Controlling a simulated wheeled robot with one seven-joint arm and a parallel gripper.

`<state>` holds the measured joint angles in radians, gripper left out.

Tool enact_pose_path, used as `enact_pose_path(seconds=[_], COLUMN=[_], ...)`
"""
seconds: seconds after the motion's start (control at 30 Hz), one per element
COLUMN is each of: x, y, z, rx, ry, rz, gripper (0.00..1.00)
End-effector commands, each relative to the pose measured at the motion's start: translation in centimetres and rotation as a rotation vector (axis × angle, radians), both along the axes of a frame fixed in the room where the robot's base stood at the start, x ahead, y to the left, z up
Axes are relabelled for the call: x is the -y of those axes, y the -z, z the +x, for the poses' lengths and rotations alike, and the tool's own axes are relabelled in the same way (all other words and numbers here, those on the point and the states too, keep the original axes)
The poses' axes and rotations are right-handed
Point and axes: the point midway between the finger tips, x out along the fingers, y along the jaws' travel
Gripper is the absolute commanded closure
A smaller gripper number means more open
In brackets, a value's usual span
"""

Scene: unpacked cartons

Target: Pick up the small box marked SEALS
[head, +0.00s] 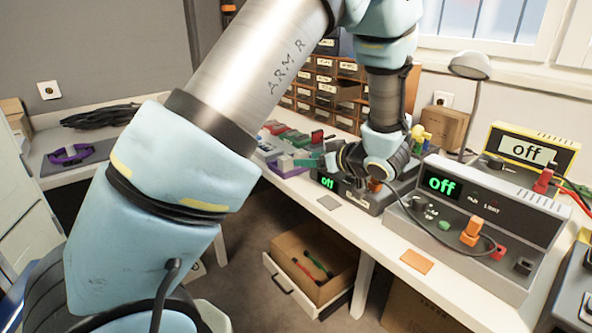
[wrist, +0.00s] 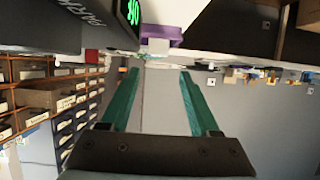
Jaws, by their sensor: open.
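No small box with a readable SEALS mark shows in either view; the small labels are too blurred to read. In the head view my gripper (head: 322,162) is over the bench, by the small grey device with a green display, and points left. In the wrist view its two teal fingers (wrist: 160,72) stand wide apart with nothing between them. My arm crosses the head view and hides part of the bench and the room behind it.
A cabinet of labelled drawers (head: 326,80) stands behind the bench (head: 345,215). A brown carton (head: 447,128), a lamp (head: 470,66) and grey instruments (head: 480,225) stand right of my gripper. Several small coloured items (head: 290,140) lie left. An open drawer (head: 318,290) sits below.

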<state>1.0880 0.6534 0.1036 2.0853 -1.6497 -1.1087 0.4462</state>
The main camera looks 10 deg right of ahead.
Motion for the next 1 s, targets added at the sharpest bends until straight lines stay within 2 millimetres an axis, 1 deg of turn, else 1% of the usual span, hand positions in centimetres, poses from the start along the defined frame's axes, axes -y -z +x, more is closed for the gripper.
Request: enact_pose_path(seconds=[0.03, 0.1, 0.23, 0.53, 0.8, 0.9, 1.0], x=[-0.5, -1.0, -1.7, -2.3, -3.6, -3.8, -3.8], y=[0.4, 0.8, 1.6, 2.3, 3.9, 4.0, 4.0], z=[0.9, 1.9, 3.5, 5.1, 8.3, 8.8, 8.8], rx=[-0.001, 0.000, -0.001, -0.001, -0.002, -0.001, -0.001], ry=[-0.004, -0.003, -0.001, 0.000, 0.000, 0.000, 0.001], rz=[0.003, 0.000, 0.000, -0.002, -0.001, -0.003, -0.003], gripper=[0.38, 0.38, 0.38, 0.38, 0.38, 0.38, 0.38])
